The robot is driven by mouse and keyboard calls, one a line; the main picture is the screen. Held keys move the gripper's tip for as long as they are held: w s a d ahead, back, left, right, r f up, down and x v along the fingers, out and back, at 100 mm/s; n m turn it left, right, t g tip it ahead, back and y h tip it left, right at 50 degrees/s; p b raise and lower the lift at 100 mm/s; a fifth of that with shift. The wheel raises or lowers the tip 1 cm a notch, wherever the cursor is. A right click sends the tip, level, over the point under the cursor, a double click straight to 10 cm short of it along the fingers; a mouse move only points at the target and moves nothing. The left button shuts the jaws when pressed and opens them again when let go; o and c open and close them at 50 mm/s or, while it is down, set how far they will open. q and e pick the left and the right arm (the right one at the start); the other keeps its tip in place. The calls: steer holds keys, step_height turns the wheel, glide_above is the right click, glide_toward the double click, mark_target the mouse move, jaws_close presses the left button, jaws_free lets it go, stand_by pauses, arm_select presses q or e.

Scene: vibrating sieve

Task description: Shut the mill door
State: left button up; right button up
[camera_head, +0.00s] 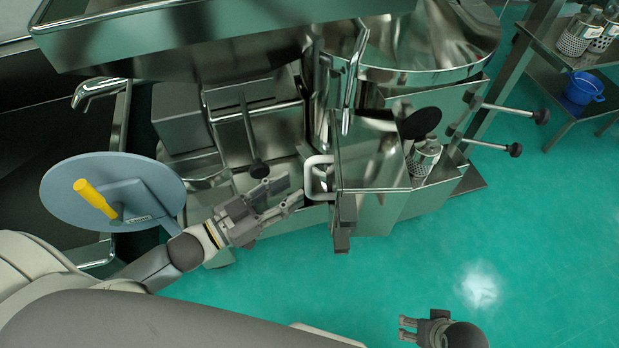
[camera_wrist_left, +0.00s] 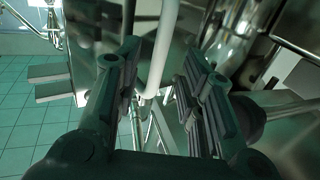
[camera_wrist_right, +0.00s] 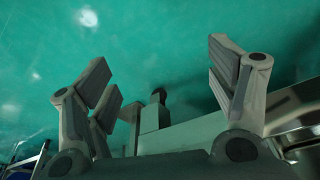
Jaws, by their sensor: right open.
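The mill door looks like the shiny steel panel (camera_head: 372,150) in the middle of the head view, with a white bar handle (camera_head: 318,178) on its left side. It stands at an angle to the steel housing behind it. My left gripper (camera_head: 288,192) is open, just left of the handle with its fingers pointing at it. In the left wrist view the white handle (camera_wrist_left: 163,45) runs between the spread fingers, nearer the left one; I cannot tell whether it touches. My right gripper (camera_head: 404,328) is open and empty, low over the green floor; its spread fingers also show in the right wrist view (camera_wrist_right: 165,75).
A blue-grey disc (camera_head: 70,190) with a yellow handle (camera_head: 96,199) is beside my left arm. A perforated metal cup (camera_head: 425,160) stands behind the panel. Knobbed rods (camera_head: 510,111) stick out at the right. A shelf with a blue bucket (camera_head: 582,88) is top right. The lower-right floor is clear.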

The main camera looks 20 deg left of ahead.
mark_target(309, 180)
arm_select(q)
steer(key=shift+x, duration=2.95)
arm_select(e)
steer(key=shift+w+r, duration=0.1)
steer(key=shift+r, duration=1.15)
arm_select(q)
jaws_close()
